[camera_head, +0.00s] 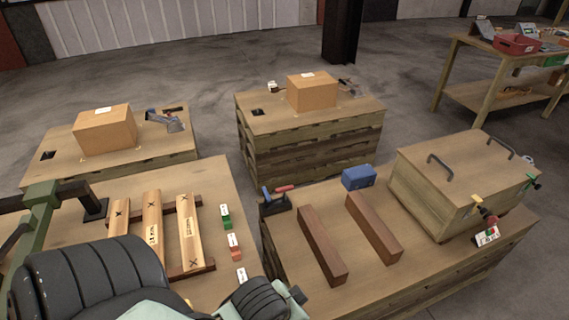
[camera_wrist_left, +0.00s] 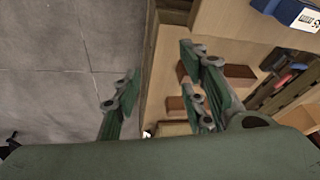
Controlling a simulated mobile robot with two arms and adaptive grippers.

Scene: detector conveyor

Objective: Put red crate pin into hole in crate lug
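A wooden crate (camera_head: 430,195) with two dark handles on its lid stands at the right end of the right bench. A green piece (camera_head: 533,182) is at the crate's far right corner. My left gripper (camera_wrist_left: 165,90) has its fingers spread and holds nothing in the left wrist view, far from the crate. My right gripper is not in view.
Brown bars (camera_head: 322,245), a blue box (camera_head: 358,177) and a dark holder with red and blue handles (camera_head: 275,198) are on the right bench (camera_head: 400,265). Cardboard boxes (camera_head: 312,92) stand on tables behind. Floor shows between tables.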

